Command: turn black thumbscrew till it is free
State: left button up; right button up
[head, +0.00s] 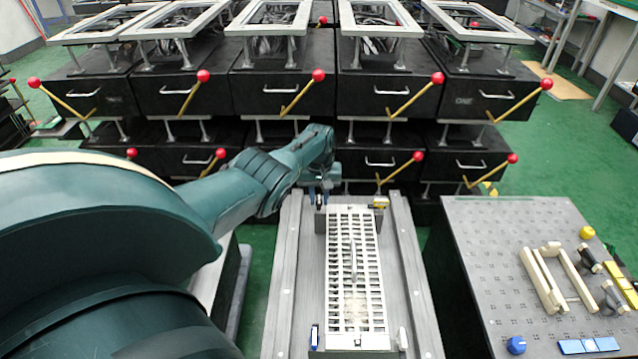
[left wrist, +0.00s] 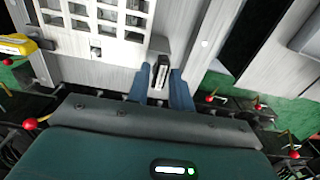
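The black thumbscrew (left wrist: 161,72) stands upright at the edge of the pale fixture plate, in the middle of the left wrist view. My left gripper (left wrist: 162,82) has its two blue fingers on either side of it, with a narrow gap visible; I cannot tell whether either finger touches it. In the head view my left gripper (head: 319,190) is at the far left corner of the white slotted rack (head: 337,280) and hides the thumbscrew there. My right gripper is not in view.
A yellow-labelled part (head: 380,202) sits at the rack's far right corner. More small clamps (head: 314,335) are at the near corners. A grey perforated table (head: 490,260) with blocks and knobs stands to the right. Black drawer units with red-knobbed levers (head: 319,75) fill the back.

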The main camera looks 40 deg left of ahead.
aim_at(319, 199)
pick_arm(q)
jog(key=shift+o, duration=1.2)
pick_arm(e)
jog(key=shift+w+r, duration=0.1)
